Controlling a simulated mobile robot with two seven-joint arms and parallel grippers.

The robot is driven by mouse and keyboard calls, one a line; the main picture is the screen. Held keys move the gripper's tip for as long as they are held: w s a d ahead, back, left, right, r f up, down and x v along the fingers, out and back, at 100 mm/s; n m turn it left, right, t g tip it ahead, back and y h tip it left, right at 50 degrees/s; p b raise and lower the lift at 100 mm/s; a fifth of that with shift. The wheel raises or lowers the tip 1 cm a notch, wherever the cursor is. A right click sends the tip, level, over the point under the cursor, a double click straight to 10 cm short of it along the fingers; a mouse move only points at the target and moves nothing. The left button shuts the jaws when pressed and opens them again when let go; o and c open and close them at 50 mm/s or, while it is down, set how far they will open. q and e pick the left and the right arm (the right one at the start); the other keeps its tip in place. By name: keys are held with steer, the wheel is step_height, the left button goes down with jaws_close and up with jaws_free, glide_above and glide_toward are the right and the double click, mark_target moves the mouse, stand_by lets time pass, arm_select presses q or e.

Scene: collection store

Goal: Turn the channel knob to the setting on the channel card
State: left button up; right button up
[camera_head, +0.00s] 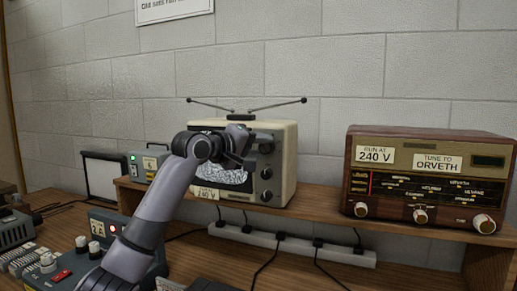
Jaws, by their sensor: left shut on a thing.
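A cream television (290,165) with two antennas stands on the wooden shelf, its screen (226,177) showing grey static. Dark knobs run down its right front: an upper knob (265,140), a middle knob (266,173) and a lower knob (266,196). My left gripper (246,146) is at the upper part of this panel, shut on the upper knob, the channel knob. The gripper and wrist hide part of the screen and the knob's setting. A small card (150,163) is on the grey box left of the television; its marking is too small to read surely. My right gripper is out of view.
A wooden radio (430,180) with labels "240 V" and "TUNE TO ORVETH" stands at the right. A white power strip (290,243) with several plugs and cables lies below the shelf. Grey devices with knobs (48,259) crowd the lower left.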

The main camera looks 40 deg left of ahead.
arm_select(q)
steer(key=m, duration=0.1)
steer(key=m+g+y, duration=0.1)
steer(key=m, duration=0.1)
steer(key=shift+d+r+m, duration=0.1)
steer(key=shift+r+m, duration=0.2)
steer(key=m+y, duration=0.1)
steer(key=m, duration=0.1)
steer(key=m+g+y, duration=0.1)
steer(key=m+y, duration=0.1)
steer(key=d+m+g+y, duration=0.1)
steer(key=m, duration=0.1)
steer(key=shift+w+r+m+y, duration=0.1)
steer(key=shift+r+m+y, duration=0.05)
steer(key=shift+m+y, duration=0.2)
stand_by(0.4)
steer(key=o, duration=1)
steer(key=shift+o, duration=0.2)
